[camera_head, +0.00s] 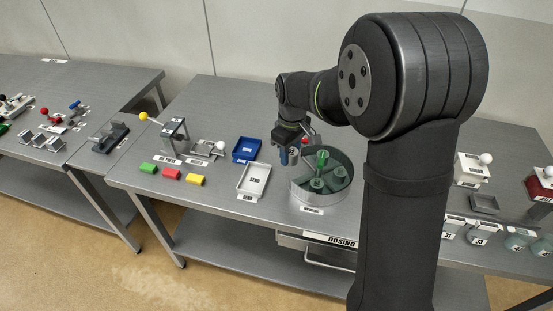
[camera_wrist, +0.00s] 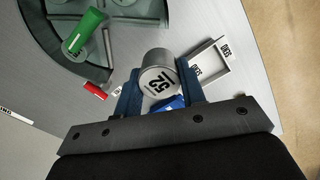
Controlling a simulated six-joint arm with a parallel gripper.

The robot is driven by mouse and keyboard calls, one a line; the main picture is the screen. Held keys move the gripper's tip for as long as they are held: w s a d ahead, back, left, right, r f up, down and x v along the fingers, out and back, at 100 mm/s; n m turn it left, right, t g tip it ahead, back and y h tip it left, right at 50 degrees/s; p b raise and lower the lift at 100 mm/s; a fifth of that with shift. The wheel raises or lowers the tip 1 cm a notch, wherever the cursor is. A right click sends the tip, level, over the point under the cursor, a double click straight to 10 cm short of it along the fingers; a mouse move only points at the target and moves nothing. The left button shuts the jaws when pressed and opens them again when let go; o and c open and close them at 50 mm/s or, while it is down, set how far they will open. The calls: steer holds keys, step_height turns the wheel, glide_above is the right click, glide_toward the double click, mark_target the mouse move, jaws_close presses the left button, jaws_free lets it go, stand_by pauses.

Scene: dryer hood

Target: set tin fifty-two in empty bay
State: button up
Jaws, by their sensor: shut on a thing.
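My gripper (camera_head: 287,155) is shut on tin fifty-two (camera_wrist: 158,80), a grey cylinder with a white end marked 52. In the wrist view the tin sits between the two blue fingers. In the head view my gripper is raised at the left rim of a round grey drum (camera_head: 323,197). The drum holds a dark green rotor with dividers and an upright green handle (camera_wrist: 84,32). The tin is apart from the drum's inside. My arm hides part of the drum's surroundings, and I cannot tell which bay is empty.
A white tray (camera_head: 254,190) and a blue tray (camera_head: 246,150) lie left of the drum. Green, red and yellow blocks (camera_head: 171,174) lie farther left. Several labelled tins (camera_head: 478,238) stand along the right front edge, near a small grey tray (camera_head: 484,209). Bare steel separates these groups.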

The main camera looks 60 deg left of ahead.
steer(key=w+a, duration=0.2)
steer(key=w, duration=0.3)
glide_above(299, 172)
step_height(299, 172, down, 5)
steer(key=shift+r, duration=0.1)
steer(key=shift+f, duration=2.2)
steer(key=shift+f, duration=0.1)
steer(key=o, duration=0.7)
step_height(299, 172, up, 12)
steer(key=shift+r, duration=0.15)
